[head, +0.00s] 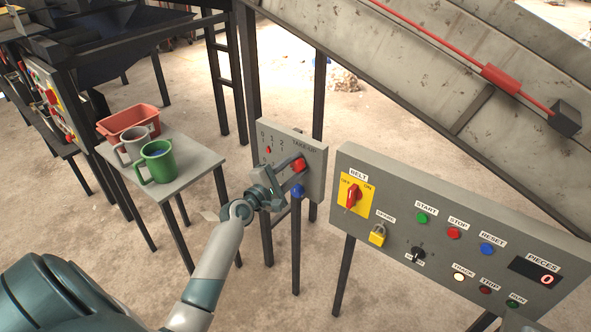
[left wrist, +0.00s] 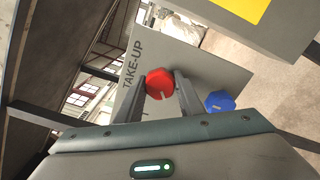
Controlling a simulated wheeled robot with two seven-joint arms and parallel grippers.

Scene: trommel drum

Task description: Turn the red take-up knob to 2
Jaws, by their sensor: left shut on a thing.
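The red take-up knob (head: 299,164) is on the grey TAKE-UP panel (head: 313,182) in the middle of the head view. The arm and gripper hide part of the scale, so the knob's setting cannot be read. My right gripper is not in view.
A blue knob (head: 297,190) is just below the red one, close to my left gripper. A larger control panel (head: 450,262) with a red belt switch stands to the right. A small table (head: 195,162) with two mugs and a red bin stands to the left.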

